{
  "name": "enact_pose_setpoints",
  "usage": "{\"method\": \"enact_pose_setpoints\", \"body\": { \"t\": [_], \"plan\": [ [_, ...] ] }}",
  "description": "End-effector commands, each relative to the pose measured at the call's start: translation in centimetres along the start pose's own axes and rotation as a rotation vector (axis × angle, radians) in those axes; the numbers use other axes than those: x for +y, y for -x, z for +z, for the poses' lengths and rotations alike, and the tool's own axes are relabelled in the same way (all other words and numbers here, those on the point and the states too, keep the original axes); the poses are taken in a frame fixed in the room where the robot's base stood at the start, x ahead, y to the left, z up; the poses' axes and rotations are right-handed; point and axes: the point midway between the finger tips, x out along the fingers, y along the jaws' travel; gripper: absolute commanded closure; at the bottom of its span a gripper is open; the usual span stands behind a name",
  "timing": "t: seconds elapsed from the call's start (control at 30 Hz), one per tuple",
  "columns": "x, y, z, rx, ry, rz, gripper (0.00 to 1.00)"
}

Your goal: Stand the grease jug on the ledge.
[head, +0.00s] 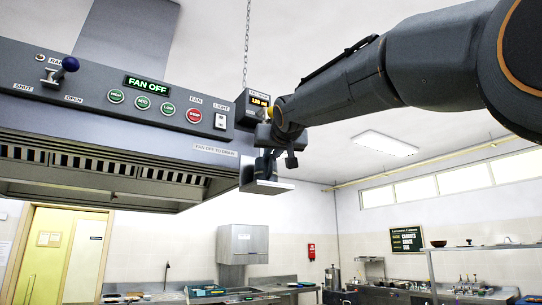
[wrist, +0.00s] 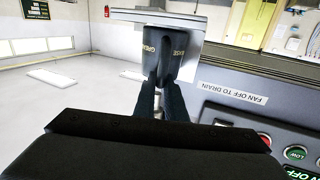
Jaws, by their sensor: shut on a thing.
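The grease jug (wrist: 167,65) is dark, with pale lettering, and sits between my gripper's two fingers in the wrist view, which is turned upside down. My gripper (wrist: 163,98) is shut on it. In the head view my gripper (head: 277,150) is at the hood's right end, with the dark jug (head: 263,165) mostly hidden among the fingers. The ledge (head: 268,187) is a small grey plate right below the jug; it also shows in the wrist view (wrist: 190,22). The jug looks upright over the ledge. I cannot tell whether its base touches.
A small display box (head: 252,107) sits close to my gripper, with a chain (head: 247,45) above. A label (head: 214,150) reads FAN OFF TO DRAIN. Right of the ledge is open air.

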Motion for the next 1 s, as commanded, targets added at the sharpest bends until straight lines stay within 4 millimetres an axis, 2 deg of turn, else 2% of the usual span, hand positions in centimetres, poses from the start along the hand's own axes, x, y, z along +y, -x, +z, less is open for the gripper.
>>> {"method": "enact_pose_setpoints", "body": {
  "t": [1.0],
  "plan": [
    [0.01,0.03,0.89,0.002,0.0,0.0,1.0]
  ]
}}
